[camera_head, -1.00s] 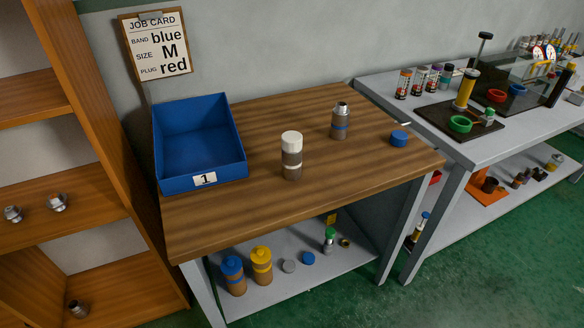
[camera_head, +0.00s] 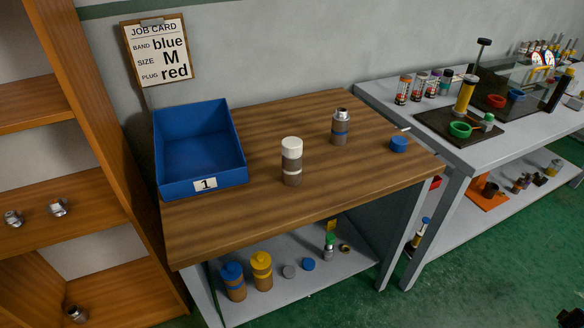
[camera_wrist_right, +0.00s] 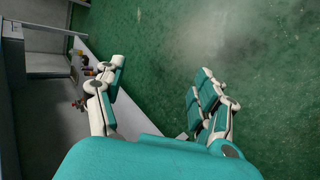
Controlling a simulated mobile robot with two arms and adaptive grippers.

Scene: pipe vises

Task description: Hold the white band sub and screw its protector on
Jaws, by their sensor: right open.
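A sub with a white band (camera_head: 292,168) stands upright on the wooden bench top. A white cap-like piece (camera_head: 292,143) sits on its top end; I cannot tell how tightly. A blue protector (camera_head: 399,145) lies at the bench's right edge. My right gripper (camera_wrist_right: 162,70) is open and empty in the right wrist view, above the green floor and away from the subs. My left gripper is in neither view.
A blue bin marked 1 (camera_head: 203,185) stands on the bench's left side. The bench's front (camera_head: 240,222) is clear. A grey table (camera_head: 412,122) with tools adjoins at right, a shelf unit (camera_head: 95,190) at left. A job card (camera_head: 160,50) hangs behind.

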